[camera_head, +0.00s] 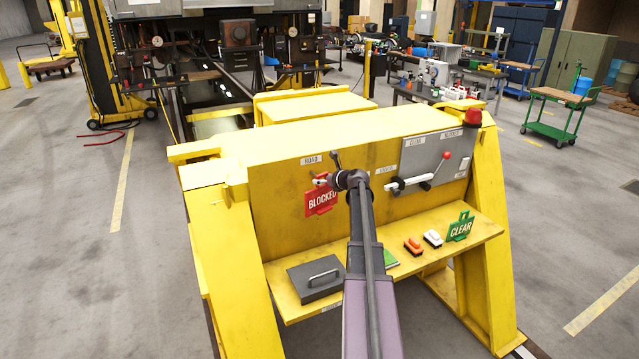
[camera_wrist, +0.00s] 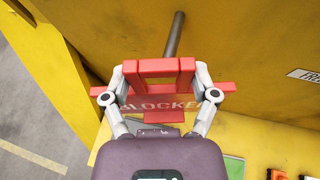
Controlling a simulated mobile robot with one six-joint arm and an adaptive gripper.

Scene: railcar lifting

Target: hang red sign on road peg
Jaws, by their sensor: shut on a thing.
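The red sign (camera_head: 321,203), lettered BLOCKED, hangs from my gripper (camera_head: 322,181) in front of the yellow panel, just below the ROAD label. In the wrist view my gripper (camera_wrist: 158,82) is shut on the red frame at the top of the sign (camera_wrist: 158,102), one finger at each side. The road peg (camera_head: 336,158) is a dark rod near the sign. In the wrist view the peg (camera_wrist: 175,35) comes from the yellow wall, and its near end meets or passes behind the frame's top bar. I cannot tell whether it is inside the frame.
A grey panel with a red-knobbed lever (camera_head: 446,156) is to the right.

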